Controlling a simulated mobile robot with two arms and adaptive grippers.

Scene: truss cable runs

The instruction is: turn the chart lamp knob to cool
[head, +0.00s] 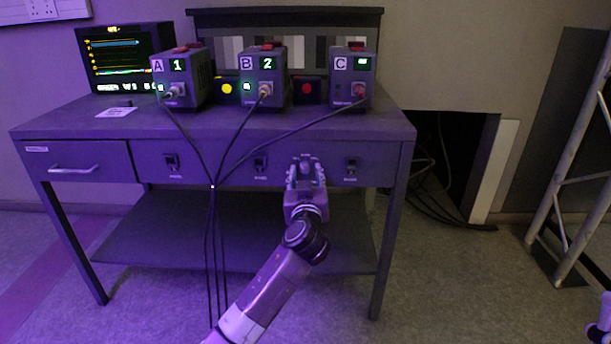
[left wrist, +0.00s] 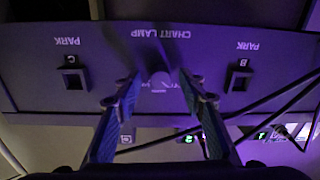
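The chart lamp knob (left wrist: 160,82) is a small round grey knob on the desk's front panel, beside the CHART LAMP lettering, which appears upside down in the left wrist view. Its pointer setting is too dark to read. My left gripper (left wrist: 162,76) is open, with one finger on each side of the knob and a visible gap to it. In the head view my left gripper (head: 305,164) is in front of the desk panel and hides the knob. A purple-lit piece, perhaps of my right arm (head: 599,331), shows at the lower right edge; its fingers cannot be made out.
The desk (head: 120,132) carries camera boxes A (head: 182,78), B (head: 262,78) and C (head: 351,80), a monitor (head: 122,60) and a striped chart (head: 302,50). Cables hang down left of my left gripper. Park holders C (left wrist: 72,77) and B (left wrist: 238,82) flank the knob. A truss (head: 573,150) stands right.

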